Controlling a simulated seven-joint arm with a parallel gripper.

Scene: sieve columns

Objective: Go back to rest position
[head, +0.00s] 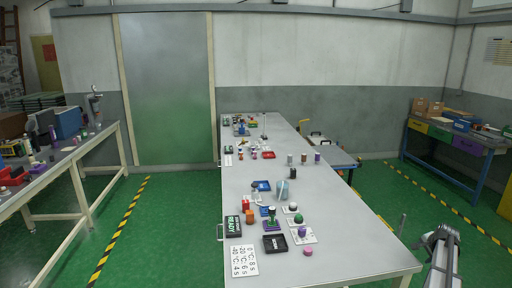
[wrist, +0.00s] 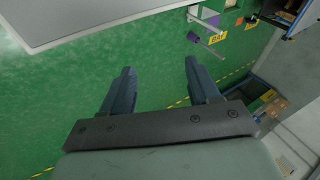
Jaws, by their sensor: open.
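My gripper (wrist: 157,84) shows in the wrist view with its two dark blue fingers spread wide apart. Nothing is between the fingers, only green floor beyond them. In the head view part of my arm shows at the lower right, beside the right edge of the long grey table (head: 345,235). I cannot make out the fingers there. In the wrist view a corner of a light tabletop (wrist: 90,15) shows at the upper left, apart from the fingers.
Workbenches stand left (head: 75,155) and right (head: 460,140). Green floor lies between.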

